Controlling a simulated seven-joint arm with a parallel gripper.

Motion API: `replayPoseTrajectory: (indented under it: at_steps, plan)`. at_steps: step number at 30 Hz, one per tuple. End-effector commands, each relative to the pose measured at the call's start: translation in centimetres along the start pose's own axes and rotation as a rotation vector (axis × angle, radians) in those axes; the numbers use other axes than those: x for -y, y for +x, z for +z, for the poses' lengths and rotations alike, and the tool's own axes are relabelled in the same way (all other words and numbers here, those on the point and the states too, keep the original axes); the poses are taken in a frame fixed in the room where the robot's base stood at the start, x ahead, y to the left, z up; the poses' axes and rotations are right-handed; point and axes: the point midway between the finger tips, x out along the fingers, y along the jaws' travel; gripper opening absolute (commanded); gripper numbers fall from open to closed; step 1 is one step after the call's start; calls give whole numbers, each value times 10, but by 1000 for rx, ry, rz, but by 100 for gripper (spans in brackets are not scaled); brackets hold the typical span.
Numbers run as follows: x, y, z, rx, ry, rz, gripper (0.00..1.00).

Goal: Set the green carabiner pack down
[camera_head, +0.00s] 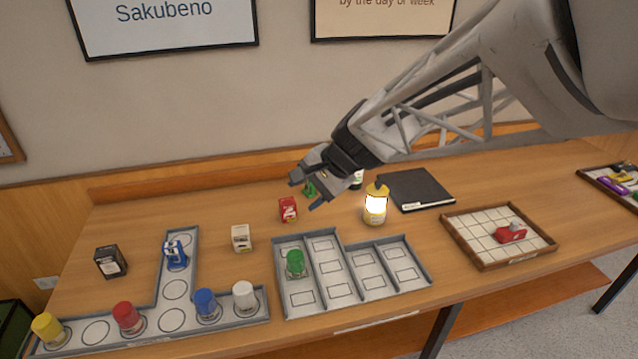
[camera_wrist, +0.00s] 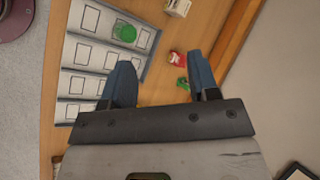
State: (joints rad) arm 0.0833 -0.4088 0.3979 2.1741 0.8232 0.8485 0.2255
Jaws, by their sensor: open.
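The small green item, which looks like the green carabiner pack (camera_head: 310,188), appears to stand on the wooden table near the back, behind the red pack. In the wrist view it (camera_wrist: 183,86) shows against the wood between my two blue fingers, nearer the right one. My gripper (camera_head: 305,192) is open and empty, above the back part of the table. The fingers partly cover the green pack in the head view. They look apart from it; the exact gap is hard to tell.
A red pack (camera_head: 288,209) stands close in front. A lit lantern (camera_head: 375,204), a dark bottle and a black folder (camera_head: 420,189) lie to the right. A divided grey tray (camera_head: 345,299) holds a green canister (camera_head: 295,263). A white box (camera_head: 241,237) stands left. Some wood between them is bare.

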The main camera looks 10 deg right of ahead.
Motion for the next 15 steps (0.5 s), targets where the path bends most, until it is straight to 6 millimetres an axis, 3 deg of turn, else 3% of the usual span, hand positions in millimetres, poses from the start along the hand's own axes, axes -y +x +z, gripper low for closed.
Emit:
replayPoseTrajectory:
  at_steps: [1, 6, 15]
  plan:
    - [-10, -11, 15, -10, -72, 37, 55]
    - [-51, -41, 55, -46, -319, 186, 55]
    - [-125, -89, 101, -112, -700, 451, 55]
